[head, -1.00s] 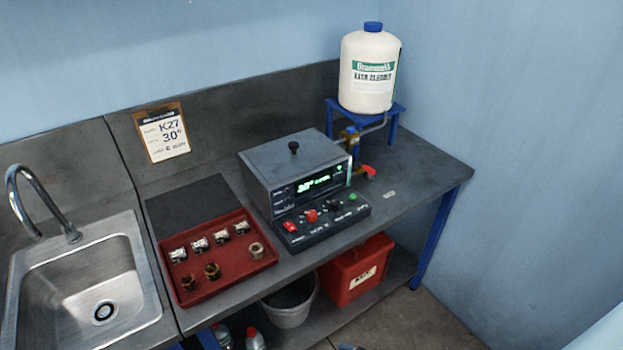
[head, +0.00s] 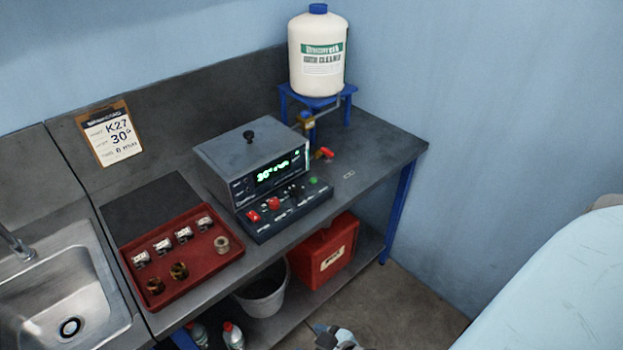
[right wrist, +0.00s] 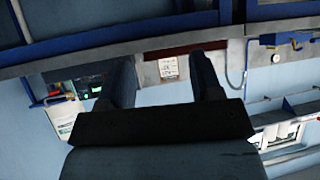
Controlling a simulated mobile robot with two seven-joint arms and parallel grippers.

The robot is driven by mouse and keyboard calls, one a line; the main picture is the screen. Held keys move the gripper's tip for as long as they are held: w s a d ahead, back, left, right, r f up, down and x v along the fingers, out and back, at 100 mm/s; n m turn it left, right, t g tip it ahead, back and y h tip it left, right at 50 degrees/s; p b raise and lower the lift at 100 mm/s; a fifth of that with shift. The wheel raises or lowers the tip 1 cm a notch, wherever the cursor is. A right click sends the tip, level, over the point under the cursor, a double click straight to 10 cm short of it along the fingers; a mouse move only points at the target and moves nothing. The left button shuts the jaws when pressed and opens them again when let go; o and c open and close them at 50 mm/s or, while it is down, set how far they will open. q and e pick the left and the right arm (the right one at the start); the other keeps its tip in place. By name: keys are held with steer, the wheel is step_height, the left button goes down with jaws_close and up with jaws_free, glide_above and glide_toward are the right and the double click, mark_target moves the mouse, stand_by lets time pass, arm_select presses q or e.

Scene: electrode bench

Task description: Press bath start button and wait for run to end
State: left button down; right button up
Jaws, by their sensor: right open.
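The grey bath (head: 238,160) stands on the bench with its black-knobbed lid on. Its display is lit green and seems to read 30°, with smaller text too blurred to read. The control panel (head: 258,227) in front has red controls (head: 273,203) and a green button (head: 314,181); its labels are illegible. In the right wrist view my right gripper (right wrist: 163,62) is open and empty, away from the bath, whose green lights (right wrist: 96,89) show small at left. My left gripper is not identifiable in the head view.
A red tray (head: 190,278) with several metal pieces lies left of the bath, beside the sink (head: 85,285). A red box (head: 328,252) and bucket (head: 262,298) sit below.

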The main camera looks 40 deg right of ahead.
steer(key=shift+c, duration=0.3)
jaws_close()
stand_by(1.4)
